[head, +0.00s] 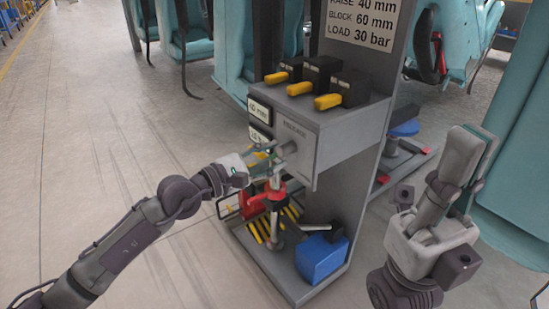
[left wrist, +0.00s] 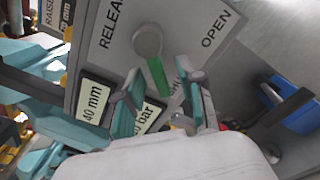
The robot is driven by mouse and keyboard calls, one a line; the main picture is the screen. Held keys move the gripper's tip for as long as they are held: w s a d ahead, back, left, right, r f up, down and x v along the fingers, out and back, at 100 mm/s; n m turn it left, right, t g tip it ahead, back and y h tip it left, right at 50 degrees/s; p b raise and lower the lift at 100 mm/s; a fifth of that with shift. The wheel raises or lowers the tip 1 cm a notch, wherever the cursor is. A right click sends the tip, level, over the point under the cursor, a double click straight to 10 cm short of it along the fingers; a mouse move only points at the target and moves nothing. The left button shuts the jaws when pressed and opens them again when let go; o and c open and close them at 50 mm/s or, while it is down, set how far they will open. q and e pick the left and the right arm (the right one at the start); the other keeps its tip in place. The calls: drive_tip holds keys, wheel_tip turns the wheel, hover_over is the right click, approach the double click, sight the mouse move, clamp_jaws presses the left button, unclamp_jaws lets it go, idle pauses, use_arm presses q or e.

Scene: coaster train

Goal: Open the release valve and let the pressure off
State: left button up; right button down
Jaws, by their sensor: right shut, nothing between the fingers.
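The release valve shows in the left wrist view as a round grey hub (left wrist: 148,41) with a green lever (left wrist: 158,76), on a grey panel lettered RELEASE and OPEN. The lever points down toward a partly hidden label, away from OPEN. In the head view the hub (head: 288,148) is on the side of the grey console. My left gripper (head: 267,156) is at the valve. Its teal fingers (left wrist: 159,68) are open, one on each side of the lever, with visible gaps. My right gripper (head: 472,150) is shut and empty, away to the right.
Two readouts (head: 259,112) sit beside the valve; one reads 40 mm, the other's bar figure is partly hidden. Yellow-handled levers (head: 328,101) stand on the console top. A red jack (head: 254,203) and a blue box (head: 321,257) are below. Open floor (head: 90,130) lies left.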

use_arm(q)
drive_tip(key=shift+w+d, duration=0.3)
drive_tip(key=shift+d, duration=0.1)
clamp_jaws()
